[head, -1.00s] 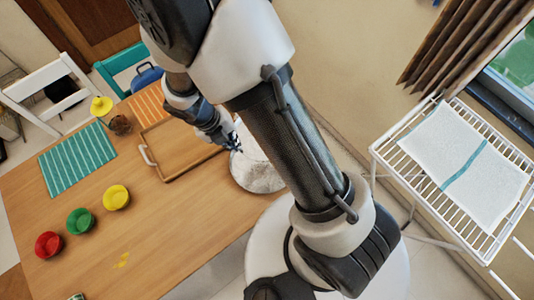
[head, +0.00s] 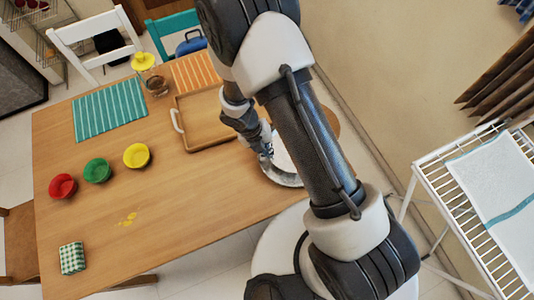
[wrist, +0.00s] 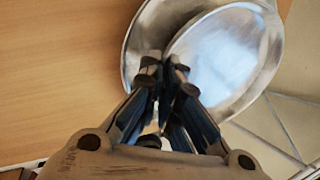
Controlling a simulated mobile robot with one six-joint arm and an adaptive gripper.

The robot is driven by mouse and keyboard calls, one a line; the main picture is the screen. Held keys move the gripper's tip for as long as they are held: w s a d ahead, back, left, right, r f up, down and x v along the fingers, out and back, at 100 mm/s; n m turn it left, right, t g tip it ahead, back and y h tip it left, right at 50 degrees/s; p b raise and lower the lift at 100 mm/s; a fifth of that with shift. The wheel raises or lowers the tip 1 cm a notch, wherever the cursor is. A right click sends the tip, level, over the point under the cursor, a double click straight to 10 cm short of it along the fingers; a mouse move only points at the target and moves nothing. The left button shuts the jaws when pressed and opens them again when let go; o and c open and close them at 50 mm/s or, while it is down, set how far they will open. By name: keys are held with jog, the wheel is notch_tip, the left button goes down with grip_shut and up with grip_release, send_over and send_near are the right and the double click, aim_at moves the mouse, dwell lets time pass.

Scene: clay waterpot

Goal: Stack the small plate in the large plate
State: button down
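The large plate (wrist: 140,40) is round, silvery metal and lies at the table's edge in the wrist view. In the head view its grey rim (head: 283,181) shows beside my arm, which hides part of it. The small plate (wrist: 228,55), shiny metal, overlaps the large plate and sits off to its right, partly past its rim. It looks whitish in the head view (head: 283,155). My gripper (wrist: 164,68) has its fingertips close together on the small plate's left rim. Whether the small plate touches the large one is unclear.
A wooden tray (head: 205,118) stands on the table (head: 190,185) left of the plates. Red (head: 62,186), green (head: 97,170) and yellow (head: 137,155) bowls and a striped teal mat (head: 110,108) are farther left. A white drying rack (head: 450,205) stands at right. The table's front middle is mostly clear.

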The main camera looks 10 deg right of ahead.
jog(key=shift+f+b, duration=0.6)
jog(key=shift+f, duration=1.15)
jog(key=shift+f, duration=0.2)
jog(key=c, duration=2.3)
grip_release()
jog(key=shift+o, duration=1.1)
